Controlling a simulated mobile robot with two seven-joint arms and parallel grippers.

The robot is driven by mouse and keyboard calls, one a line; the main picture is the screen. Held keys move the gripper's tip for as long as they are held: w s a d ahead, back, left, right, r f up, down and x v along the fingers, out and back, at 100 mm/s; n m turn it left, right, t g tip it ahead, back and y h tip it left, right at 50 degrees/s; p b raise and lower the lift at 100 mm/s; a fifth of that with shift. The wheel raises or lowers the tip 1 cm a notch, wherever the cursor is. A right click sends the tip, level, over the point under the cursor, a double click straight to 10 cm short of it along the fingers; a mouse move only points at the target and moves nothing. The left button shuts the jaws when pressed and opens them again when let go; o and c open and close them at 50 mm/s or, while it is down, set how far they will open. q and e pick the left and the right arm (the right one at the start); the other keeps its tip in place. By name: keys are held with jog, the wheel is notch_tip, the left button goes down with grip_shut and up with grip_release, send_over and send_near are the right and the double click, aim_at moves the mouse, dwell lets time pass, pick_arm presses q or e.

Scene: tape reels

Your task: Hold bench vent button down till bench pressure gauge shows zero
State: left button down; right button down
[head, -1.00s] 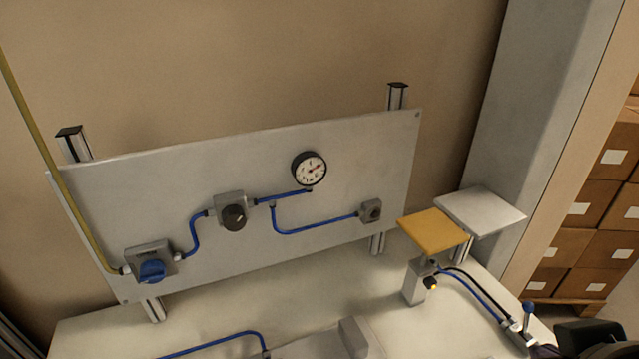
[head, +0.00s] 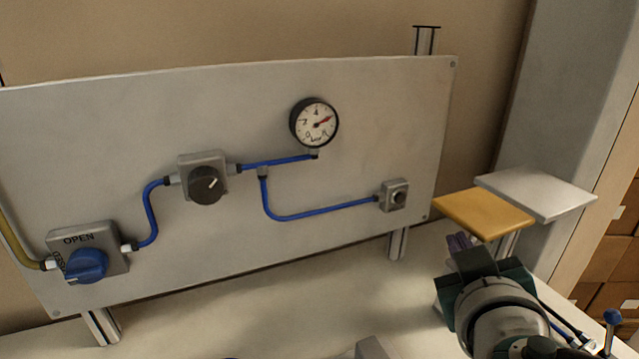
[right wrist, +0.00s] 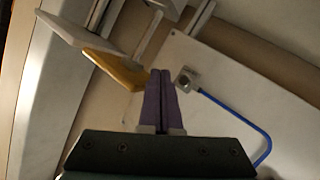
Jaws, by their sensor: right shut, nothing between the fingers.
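The vent button (head: 396,195) is a small grey box with a round button at the panel's lower right, at the end of a blue hose. It also shows in the right wrist view (right wrist: 186,78), just right of my fingertips. My left gripper is not in view.
A blue-handled valve marked OPEN (head: 86,264) and a black knob (head: 207,185) sit on the grey panel (head: 330,215), joined by blue hoses. A yellow plate (head: 484,213) and a pale plate (head: 537,192) stand close to my right gripper. The bench front holds a grey block (head: 373,348).

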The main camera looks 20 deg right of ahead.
jog(key=b, duration=0.4)
send_near(400, 198)
jog(key=w+d+f, duration=0.2)
jog(key=w+d, duration=0.2)
jog(key=d, duration=0.1)
jog(key=shift+f, duration=0.1)
dwell(0.4)
dwell(0.9)
jog(key=shift+w, duration=0.1)
dwell(0.4)
jog(key=shift+w+a+b, duration=0.1)
jog(key=shift+w+b, duration=0.2)
jog(key=shift+b, duration=0.25)
